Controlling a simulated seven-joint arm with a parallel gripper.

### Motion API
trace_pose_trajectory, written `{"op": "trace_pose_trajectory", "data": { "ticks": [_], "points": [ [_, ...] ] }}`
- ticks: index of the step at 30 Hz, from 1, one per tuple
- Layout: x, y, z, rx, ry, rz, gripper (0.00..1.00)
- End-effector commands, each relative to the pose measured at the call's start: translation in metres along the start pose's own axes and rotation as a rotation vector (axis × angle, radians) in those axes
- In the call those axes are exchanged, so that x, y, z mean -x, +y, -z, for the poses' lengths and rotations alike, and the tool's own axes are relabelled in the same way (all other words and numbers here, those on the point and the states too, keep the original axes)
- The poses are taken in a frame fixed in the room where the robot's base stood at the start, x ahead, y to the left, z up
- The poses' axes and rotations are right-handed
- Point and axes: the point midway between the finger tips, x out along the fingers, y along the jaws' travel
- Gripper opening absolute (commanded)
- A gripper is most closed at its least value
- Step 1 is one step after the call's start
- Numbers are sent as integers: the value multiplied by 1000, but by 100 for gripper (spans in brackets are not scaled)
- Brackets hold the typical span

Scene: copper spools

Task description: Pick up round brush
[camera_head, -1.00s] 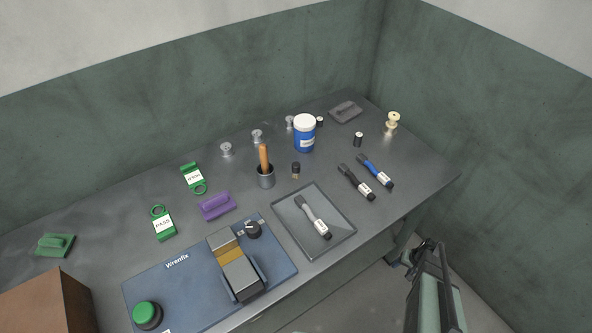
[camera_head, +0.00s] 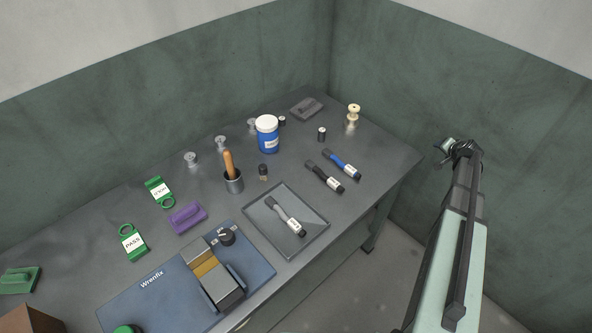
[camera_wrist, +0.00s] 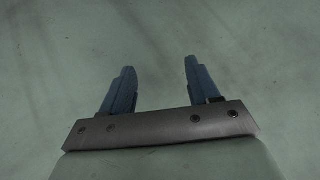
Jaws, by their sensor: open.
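A round wooden handle (camera_head: 229,162) stands upright, slightly tilted, in a dark grey cup (camera_head: 234,184) on the bench. Its lower end is hidden inside the cup, so I cannot tell if it carries bristles; it looks most like the round brush. My gripper (camera_wrist: 160,69) is open and empty in the wrist view, with only bare greenish wall or floor beyond its two blue fingers. In the head view my arm is at the right, beyond the bench edge, and its end is well away from the cup.
Near the cup are a blue white-lidded jar (camera_head: 268,136), a small dark bottle (camera_head: 263,173) and metal spools (camera_head: 221,143). A tray (camera_head: 318,235) holds a grey tool (camera_head: 286,215). A black tool (camera_head: 325,177) and a blue tool (camera_head: 342,163) lie farther right. A blue fixture (camera_head: 145,300) is in front.

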Motion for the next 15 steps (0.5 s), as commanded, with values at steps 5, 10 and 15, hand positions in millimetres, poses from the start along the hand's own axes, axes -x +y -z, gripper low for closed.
{"op": "trace_pose_trajectory", "data": {
  "ticks": [5, 10, 15],
  "points": [
    [54, -58, 42, -69, 71, 64, 61],
    [101, -119, 67, -98, 107, 133, 61],
    [137, -209, 51, 34, 54, 197, 61]
  ]
}}
